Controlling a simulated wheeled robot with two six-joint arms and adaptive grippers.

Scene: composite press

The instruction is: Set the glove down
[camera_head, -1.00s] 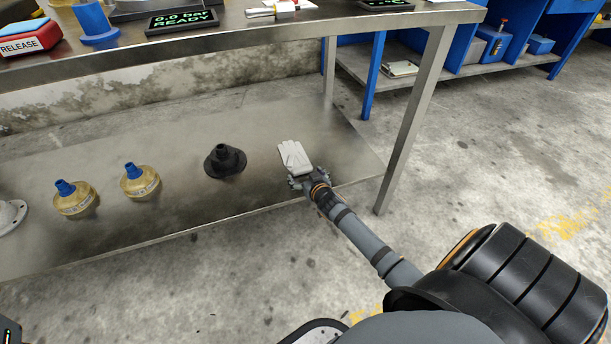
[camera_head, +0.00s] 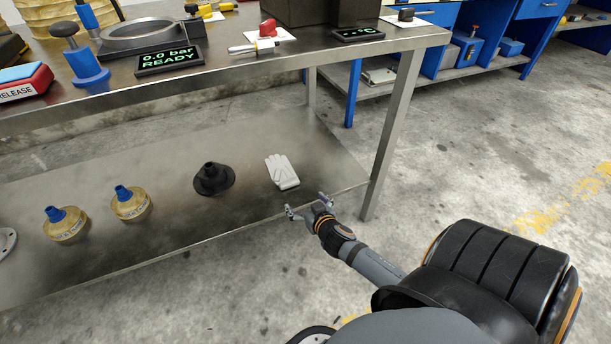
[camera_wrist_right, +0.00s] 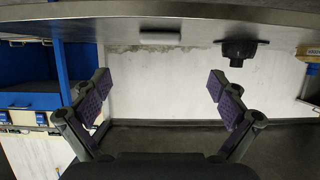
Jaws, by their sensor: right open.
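The white glove (camera_head: 282,172) lies flat on the lower metal shelf (camera_head: 110,254) of the bench, near its right end. My right gripper (camera_head: 308,204) is open and empty at the shelf's front edge, apart from the glove and on the near side of it. In the right wrist view the two fingers of the gripper (camera_wrist_right: 158,92) are spread wide with nothing between them. My left gripper is not in view.
A black cone-shaped part (camera_head: 213,179) stands left of the glove; it also shows in the right wrist view (camera_wrist_right: 238,48). A bench leg (camera_head: 390,135) rises at the right. The tabletop overhangs the shelf.

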